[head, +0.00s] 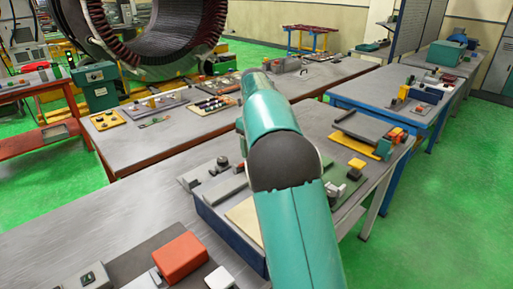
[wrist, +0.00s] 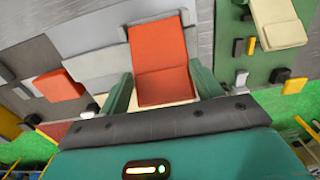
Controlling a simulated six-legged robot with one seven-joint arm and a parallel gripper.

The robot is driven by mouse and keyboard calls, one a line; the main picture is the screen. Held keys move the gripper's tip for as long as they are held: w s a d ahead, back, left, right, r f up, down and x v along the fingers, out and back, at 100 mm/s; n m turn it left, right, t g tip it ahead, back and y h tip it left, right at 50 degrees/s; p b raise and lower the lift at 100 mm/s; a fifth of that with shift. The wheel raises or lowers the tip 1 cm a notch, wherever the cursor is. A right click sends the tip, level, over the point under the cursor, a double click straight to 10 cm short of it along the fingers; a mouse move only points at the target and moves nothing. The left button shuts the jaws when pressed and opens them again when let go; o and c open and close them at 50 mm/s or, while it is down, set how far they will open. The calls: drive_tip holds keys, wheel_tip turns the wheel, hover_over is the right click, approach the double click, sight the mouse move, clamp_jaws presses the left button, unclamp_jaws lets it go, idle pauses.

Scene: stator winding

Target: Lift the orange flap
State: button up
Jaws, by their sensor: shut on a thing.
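The orange flap (wrist: 158,48) is in the middle of the wrist view, over a pale cream base. A crease crosses it and splits it into a far and a near section. My gripper (wrist: 163,88) has one green finger on each side of the near section and is shut on it. Whether the flap is raised from its base I cannot tell. In the head view my teal arm covers the middle, and the gripper and the flap it holds are hidden behind it.
A separate orange block (wrist: 60,85) lies to the left in the wrist view. In the head view an orange box (head: 180,258) sits at the front of the grey bench (head: 140,232). Several fixtures crowd the bench around my arm. Green floor (head: 430,220) is clear at right.

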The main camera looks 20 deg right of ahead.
drive_tip(key=shift+w+a, duration=0.3)
drive_tip(key=o, duration=1.4)
drive_tip(key=shift+w+f, duration=0.15)
drive_tip(key=shift+s+d+r, duration=0.15)
drive_tip(key=shift+s+r, duration=0.05)
drive_tip(key=shift+s, duration=0.1)
drive_tip(key=shift+w+f, duration=0.1)
drive_tip(key=shift+w, duration=0.05)
wheel_tip(320, 180, up, 14)
drive_tip(key=shift+s, duration=0.2)
drive_tip(key=shift+s, duration=0.1)
